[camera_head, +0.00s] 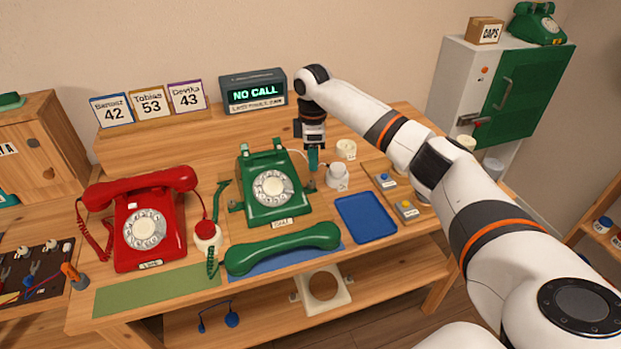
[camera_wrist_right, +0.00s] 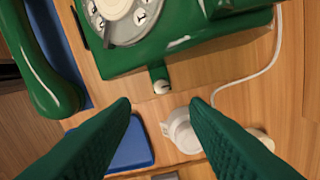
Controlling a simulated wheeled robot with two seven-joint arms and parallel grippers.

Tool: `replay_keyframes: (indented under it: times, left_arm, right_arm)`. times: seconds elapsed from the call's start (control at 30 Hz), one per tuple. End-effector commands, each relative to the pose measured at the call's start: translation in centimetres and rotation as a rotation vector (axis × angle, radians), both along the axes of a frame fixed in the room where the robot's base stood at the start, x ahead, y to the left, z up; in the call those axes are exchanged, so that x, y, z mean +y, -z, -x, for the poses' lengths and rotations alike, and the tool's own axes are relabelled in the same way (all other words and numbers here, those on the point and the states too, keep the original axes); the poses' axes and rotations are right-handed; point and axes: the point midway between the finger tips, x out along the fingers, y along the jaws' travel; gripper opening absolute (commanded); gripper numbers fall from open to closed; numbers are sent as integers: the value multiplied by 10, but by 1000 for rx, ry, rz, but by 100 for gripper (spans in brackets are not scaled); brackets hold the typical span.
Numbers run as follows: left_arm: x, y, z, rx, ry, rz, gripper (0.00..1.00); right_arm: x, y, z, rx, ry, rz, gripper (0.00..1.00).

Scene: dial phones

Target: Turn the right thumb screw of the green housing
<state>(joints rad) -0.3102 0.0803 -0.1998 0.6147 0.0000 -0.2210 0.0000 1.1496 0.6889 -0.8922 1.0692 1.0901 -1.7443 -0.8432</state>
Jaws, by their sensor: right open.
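The green housing (camera_head: 262,212) is the body of the green dial phone, standing on the table; it also shows at the top of the wrist view (camera_wrist_right: 130,62). Its right thumb screw (camera_wrist_right: 159,82), a short green post with a pale metal end, sticks out from the housing's side. My right gripper (camera_head: 313,166) points down beside the right side of the phone. In the wrist view its two green fingers (camera_wrist_right: 160,104) are open and apart, with the screw just beyond the gap between the tips and nothing held. My left gripper is not in view.
The green handset (camera_head: 283,249) lies off its cradle in front of the phone. A white cup-like part (camera_head: 337,177) stands close to my right gripper, near a blue tray (camera_head: 366,217). A white cord (camera_wrist_right: 258,75) runs past. A red phone (camera_head: 150,225) stands left.

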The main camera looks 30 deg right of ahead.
Motion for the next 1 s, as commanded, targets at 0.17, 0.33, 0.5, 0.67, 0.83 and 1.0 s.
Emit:
replay_keyframes:
  times: [0.17,0.33,0.5,0.67,0.83,1.0]
  left_arm:
    - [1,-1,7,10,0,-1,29]
    - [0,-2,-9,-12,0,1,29]
    - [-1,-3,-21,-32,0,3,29]
    - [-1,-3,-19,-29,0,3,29]
    - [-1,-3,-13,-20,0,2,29]
    - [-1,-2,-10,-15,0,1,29]
  right_arm:
    - [1,38,1,5,-1,1,41]
    - [1,65,0,3,-2,1,41]
    - [1,78,0,0,-1,0,41]
    - [1,81,0,0,-1,0,41]
    - [1,81,0,0,-1,0,40]
    - [1,81,0,0,-2,0,12]
